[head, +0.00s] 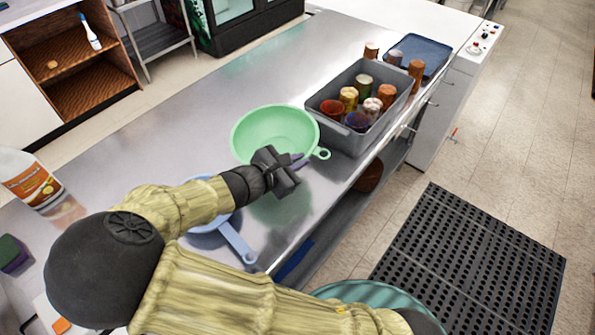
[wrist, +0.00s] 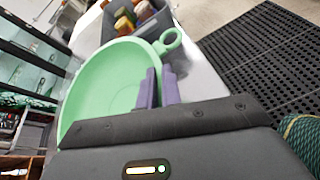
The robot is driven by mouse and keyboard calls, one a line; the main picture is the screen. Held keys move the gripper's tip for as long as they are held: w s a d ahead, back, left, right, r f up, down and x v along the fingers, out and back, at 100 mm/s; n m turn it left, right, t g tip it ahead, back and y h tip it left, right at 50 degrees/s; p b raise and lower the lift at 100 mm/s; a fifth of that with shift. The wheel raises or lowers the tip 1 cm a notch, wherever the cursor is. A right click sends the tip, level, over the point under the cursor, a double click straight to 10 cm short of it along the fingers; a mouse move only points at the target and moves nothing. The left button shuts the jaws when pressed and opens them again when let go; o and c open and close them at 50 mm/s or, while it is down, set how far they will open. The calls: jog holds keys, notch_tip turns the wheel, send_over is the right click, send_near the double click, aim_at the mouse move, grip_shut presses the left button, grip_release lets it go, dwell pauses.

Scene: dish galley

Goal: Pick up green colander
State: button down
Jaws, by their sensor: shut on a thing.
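The green colander (head: 275,130) is on or just above the steel counter, in the middle of the head view; I cannot tell if it touches the counter. It is a round bowl with a ring handle at its right. My gripper (head: 298,160) is at its near right rim, beside the ring handle. In the wrist view the green colander (wrist: 108,85) fills the left middle, and my gripper's purple fingers (wrist: 158,88) are close together, shut on its rim. The exact contact is partly hidden by the fingers.
A grey bin (head: 345,136) of colored cups stands just behind the colander, with a blue tray (head: 432,50) beyond. A blue pan with a handle (head: 236,240) lies nearer. A white bottle (head: 28,180) and a sponge (head: 12,253) are at left. The counter (head: 150,150) left of the colander is clear.

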jog(key=shift+r, duration=1.2)
jog(key=shift+f, duration=0.1)
dwell(0.4)
